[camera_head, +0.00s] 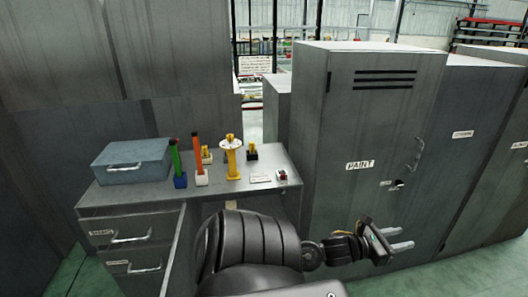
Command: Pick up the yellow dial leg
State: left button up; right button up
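The yellow dial leg (232,166) stands upright on the grey workbench top (226,190), with a round white dial near its upper part and a yellow piece above it. My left gripper (406,238) is to the right of the bench, in front of the grey cabinet marked PAINT and far from the dial leg. Its two light fingers are apart, with nothing seen between them. My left arm covers part of the bench front. My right gripper is not in view.
A green stick (176,161) on a blue base and an orange stick (198,157) on a white base stand left of the dial leg. Small yellow pieces (206,154) (252,150) sit behind. A blue-grey toolbox (131,161) is at left, a red-buttoned box (282,175) at right. The PAINT cabinet (366,130) adjoins.

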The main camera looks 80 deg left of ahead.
aim_at(233, 174)
jog(key=u, duration=0.2)
jog(key=i, duration=1.75)
jog(key=u, duration=2.8)
jog(key=i, duration=1)
